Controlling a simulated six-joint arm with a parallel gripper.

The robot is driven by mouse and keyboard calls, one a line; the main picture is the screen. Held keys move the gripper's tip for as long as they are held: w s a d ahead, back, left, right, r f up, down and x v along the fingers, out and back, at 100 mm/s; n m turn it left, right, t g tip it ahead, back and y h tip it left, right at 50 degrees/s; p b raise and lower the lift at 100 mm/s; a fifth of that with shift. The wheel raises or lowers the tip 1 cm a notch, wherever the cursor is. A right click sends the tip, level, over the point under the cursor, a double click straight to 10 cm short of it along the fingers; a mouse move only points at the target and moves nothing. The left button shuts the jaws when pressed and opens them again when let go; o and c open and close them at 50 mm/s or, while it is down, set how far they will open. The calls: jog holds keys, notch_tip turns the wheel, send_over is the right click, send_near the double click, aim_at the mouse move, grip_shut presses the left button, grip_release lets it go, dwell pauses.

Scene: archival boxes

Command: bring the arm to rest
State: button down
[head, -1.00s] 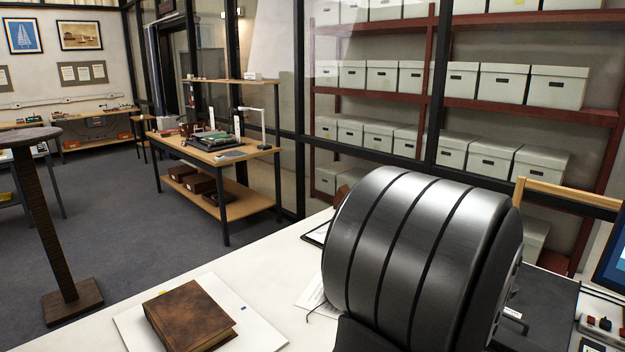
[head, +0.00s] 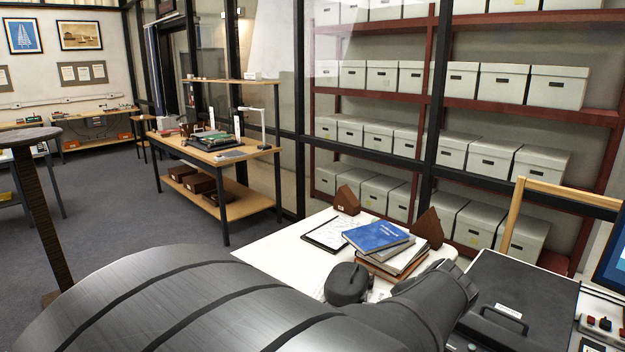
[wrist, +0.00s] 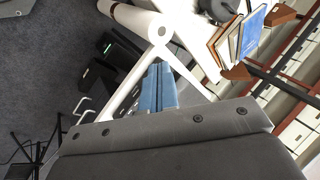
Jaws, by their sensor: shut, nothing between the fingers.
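My gripper (wrist: 158,85) shows in the wrist view as two blue fingers side by side, shut with nothing between them. Its tips point toward the top of that picture, with a white edge and a white roll (wrist: 135,18) beyond. In the head view, my dark arm links fill the lower left and middle and hide much of the white table (head: 280,248). I cannot make out the fingers there.
A blue book (head: 378,237) tops a stack on the table, between brown wedge blocks (head: 347,200) and (head: 428,227). A clipboard (head: 325,233) lies to its left. A black case (head: 530,290) and a button box (head: 604,325) stand at right.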

jog(key=s+a+f+n, duration=0.1)
jog(key=s+a+n, duration=0.2)
jog(key=s, duration=0.3)
jog(key=s+a+f+n+g+h, duration=0.1)
jog(key=s+a+f+n, duration=0.1)
jog(key=s, duration=0.4)
jog(key=s+a+f+n+h, duration=0.1)
jog(key=s+a+f+n, duration=0.1)
jog(key=s+a+n, duration=0.2)
jog(key=shift+s+a+f+n, duration=0.35)
jog(key=shift+s+a, duration=0.45)
jog(key=shift+s, duration=0.75)
jog(key=shift+r, duration=0.1)
jog(key=w+d+r+m, duration=0.2)
jog(key=w, duration=0.3)
jog(key=w+d+r+m+y, duration=0.1)
jog(key=w+r+m, duration=0.1)
jog(key=w, duration=0.3)
jog(key=shift+d+r+m, duration=0.3)
jog(key=shift+d+m, duration=0.1)
jog(key=shift+m, duration=0.05)
